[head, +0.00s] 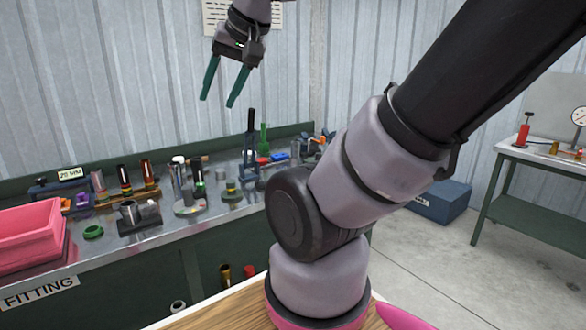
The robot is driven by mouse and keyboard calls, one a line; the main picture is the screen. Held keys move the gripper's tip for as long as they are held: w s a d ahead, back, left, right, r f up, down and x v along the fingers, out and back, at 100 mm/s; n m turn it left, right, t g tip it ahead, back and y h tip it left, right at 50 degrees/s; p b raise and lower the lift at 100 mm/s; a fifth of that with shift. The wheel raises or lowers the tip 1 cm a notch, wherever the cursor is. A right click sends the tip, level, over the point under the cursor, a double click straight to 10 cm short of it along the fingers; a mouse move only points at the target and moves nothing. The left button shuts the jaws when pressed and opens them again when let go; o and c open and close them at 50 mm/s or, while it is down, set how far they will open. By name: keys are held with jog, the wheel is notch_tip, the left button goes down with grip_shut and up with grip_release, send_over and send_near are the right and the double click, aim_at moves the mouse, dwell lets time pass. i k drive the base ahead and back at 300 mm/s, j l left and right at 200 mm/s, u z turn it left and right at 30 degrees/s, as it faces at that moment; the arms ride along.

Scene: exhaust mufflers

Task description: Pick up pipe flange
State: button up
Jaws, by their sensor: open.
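My gripper (217,102) is in the upper middle of the head view. Its two green fingers point down, apart and empty, high above the metal bench (240,215). I cannot tell for sure which part is the pipe flange. A small green ring (92,232) lies flat near the bench's front edge, below and left of my gripper. A dark block with a short metal pipe piece (129,212) stands just right of the ring. A round pale base with upright parts (190,208) stands further right. My gripper touches none of these.
A pink bin (30,235) stands at the bench's left end. Several cylinders and small coloured parts crowd the back of the bench. A blue box (440,203) sits on the floor, near a second table (535,158) at right. The air around my gripper is clear.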

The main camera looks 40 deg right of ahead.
aim_at(294, 159)
jog(key=i+l+z, duration=0.15)
jog(key=i, duration=0.3)
jog(key=i+l+z, duration=0.1)
jog(key=i, duration=0.35)
jog(key=z, duration=1.5)
